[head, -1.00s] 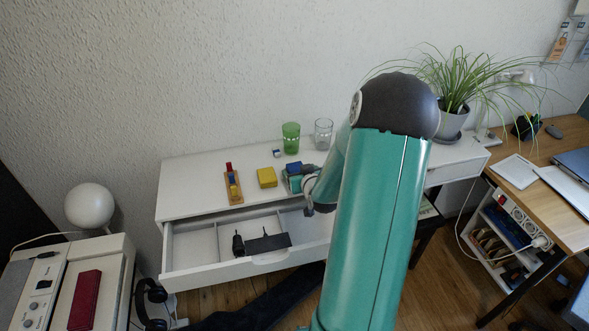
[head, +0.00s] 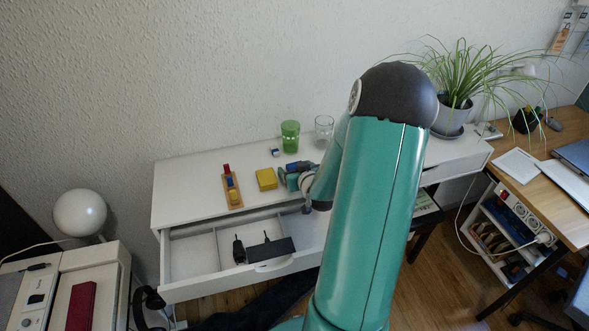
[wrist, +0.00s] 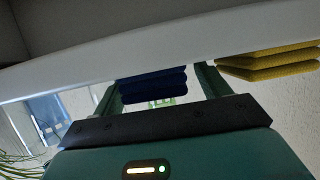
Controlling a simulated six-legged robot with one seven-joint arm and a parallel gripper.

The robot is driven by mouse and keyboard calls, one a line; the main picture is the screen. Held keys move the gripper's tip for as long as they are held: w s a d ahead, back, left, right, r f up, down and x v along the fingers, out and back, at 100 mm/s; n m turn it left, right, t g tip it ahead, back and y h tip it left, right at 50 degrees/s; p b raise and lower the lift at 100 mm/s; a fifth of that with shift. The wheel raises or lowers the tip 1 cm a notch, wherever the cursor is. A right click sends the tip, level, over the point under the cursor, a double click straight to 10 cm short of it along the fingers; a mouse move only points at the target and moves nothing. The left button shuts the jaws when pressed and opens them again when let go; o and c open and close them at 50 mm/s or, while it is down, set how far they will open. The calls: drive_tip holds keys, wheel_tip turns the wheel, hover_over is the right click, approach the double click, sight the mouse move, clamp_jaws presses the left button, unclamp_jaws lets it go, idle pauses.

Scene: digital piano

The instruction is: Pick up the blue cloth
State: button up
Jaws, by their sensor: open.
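The blue cloth (head: 293,167) lies on the white desk top, partly hidden by my gripper in the head view. In the wrist view the blue cloth (wrist: 152,86) appears as a folded, layered stack between my two teal fingers. My gripper (head: 290,177) is low over the desk, to the right of the yellow cloth. The fingers (wrist: 158,82) are apart, one on each side of the blue cloth. I cannot tell whether they touch it.
A yellow cloth (head: 266,179) lies close by on the left, and a wooden block toy (head: 232,188) beyond it. A green glass (head: 290,137), a clear glass (head: 324,130) and a small blue-white cube (head: 275,152) stand behind. An open drawer (head: 215,282) juts out in front.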

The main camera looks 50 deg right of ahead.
drive_tip(key=shift+s+r, duration=0.1)
drive_tip(key=shift+s, duration=0.1)
drive_tip(key=shift+w, duration=0.1)
drive_tip(key=c, duration=1)
